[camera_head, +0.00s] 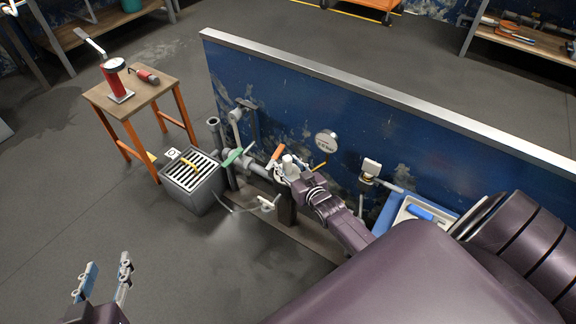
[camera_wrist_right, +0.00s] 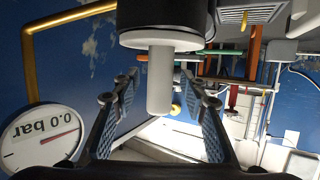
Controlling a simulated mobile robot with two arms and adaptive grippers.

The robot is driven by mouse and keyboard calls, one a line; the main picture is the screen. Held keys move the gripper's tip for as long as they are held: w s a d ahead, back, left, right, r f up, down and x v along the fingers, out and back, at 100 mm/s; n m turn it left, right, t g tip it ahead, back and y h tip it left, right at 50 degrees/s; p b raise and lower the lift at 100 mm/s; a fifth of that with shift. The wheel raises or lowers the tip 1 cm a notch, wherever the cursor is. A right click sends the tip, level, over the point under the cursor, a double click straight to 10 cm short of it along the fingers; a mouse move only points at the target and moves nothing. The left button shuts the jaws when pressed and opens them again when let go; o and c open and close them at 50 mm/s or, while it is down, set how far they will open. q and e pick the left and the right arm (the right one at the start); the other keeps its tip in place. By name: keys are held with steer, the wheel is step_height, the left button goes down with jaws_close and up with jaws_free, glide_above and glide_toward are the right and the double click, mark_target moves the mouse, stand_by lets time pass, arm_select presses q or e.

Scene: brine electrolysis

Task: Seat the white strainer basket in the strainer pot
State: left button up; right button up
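The white strainer basket (camera_wrist_right: 160,82) is a plain cylinder. In the right wrist view, which is upside down, it sticks out of the mouth of the dark strainer pot (camera_wrist_right: 160,18) with a pale rim. How deep it sits inside is hidden. In the head view its white top (camera_head: 288,160) shows small by the pipework, above the dark pot body (camera_head: 287,208). My right gripper (camera_wrist_right: 160,108) is open, with one blue-padded finger on each side of the basket and a visible gap on both sides. My left gripper (camera_head: 104,280) is open and empty over the floor at lower left.
A blue panel (camera_head: 290,115) stands behind the pipework. Close by are a pressure gauge (camera_head: 326,141) reading 0.0 bar, an orange lever (camera_head: 275,156) and a green lever (camera_head: 232,157). A grated drain box (camera_head: 193,172) and wooden stand (camera_head: 152,90) are left. A tray (camera_head: 402,214) lies right.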

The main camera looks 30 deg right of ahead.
steer(key=shift+s, duration=0.1)
steer(key=shift+s+a, duration=0.1)
steer(key=shift+s, duration=0.45)
steer(key=v, duration=1)
steer(key=shift+s+r, duration=0.25)
steer(key=shift+s, duration=0.1)
